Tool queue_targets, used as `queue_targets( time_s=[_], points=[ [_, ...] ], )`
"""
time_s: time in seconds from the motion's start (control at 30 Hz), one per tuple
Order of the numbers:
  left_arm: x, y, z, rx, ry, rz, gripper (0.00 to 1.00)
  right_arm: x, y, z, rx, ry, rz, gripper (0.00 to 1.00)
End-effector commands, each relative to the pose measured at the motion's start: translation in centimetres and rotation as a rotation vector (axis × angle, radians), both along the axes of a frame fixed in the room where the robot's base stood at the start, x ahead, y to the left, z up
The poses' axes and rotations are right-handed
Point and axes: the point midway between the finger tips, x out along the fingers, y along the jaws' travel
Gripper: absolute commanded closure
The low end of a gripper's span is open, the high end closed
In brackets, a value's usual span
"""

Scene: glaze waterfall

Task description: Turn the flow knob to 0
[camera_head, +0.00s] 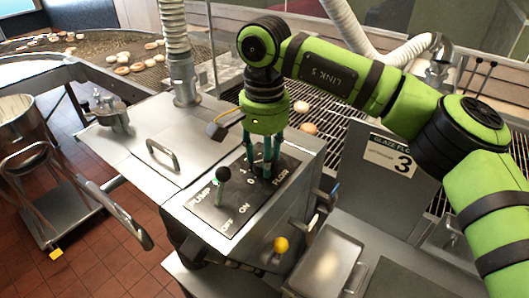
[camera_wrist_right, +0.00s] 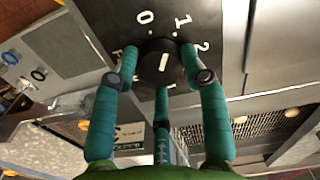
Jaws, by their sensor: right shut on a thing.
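The flow knob (camera_wrist_right: 155,55) is a black round knob with a short white line on its face, set in a dark panel marked 0, 1 and 2. My right gripper (camera_wrist_right: 163,72) has its teal fingers closed around the knob. In the head view my right gripper (camera_head: 262,172) reaches down onto the dark control panel (camera_head: 207,212), and its fingers hide most of the knob. I cannot tell for sure which number the white line points to. My left gripper is not in view.
A pump lever (camera_head: 222,174) with a black ball stands left of the knob on the same panel. A yellow ball knob (camera_head: 281,244) is on the cabinet's front. A metal tray (camera_head: 327,258) is at the lower right. A wire rack with donuts (camera_head: 309,128) lies behind.

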Motion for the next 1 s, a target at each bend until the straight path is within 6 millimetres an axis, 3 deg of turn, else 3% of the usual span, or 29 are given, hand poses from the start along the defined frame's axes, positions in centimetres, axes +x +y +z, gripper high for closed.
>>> queue_targets(
  time_s=[0.5, 1.0],
  points=[
    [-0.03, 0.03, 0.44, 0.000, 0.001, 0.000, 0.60, -0.08, -0.01, -0.20, -0.002, 0.005, 0.412, 0.88],
    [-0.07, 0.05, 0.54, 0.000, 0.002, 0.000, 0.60, -0.09, 0.00, -0.25, -0.001, 0.006, 0.542, 0.88]
  ],
)
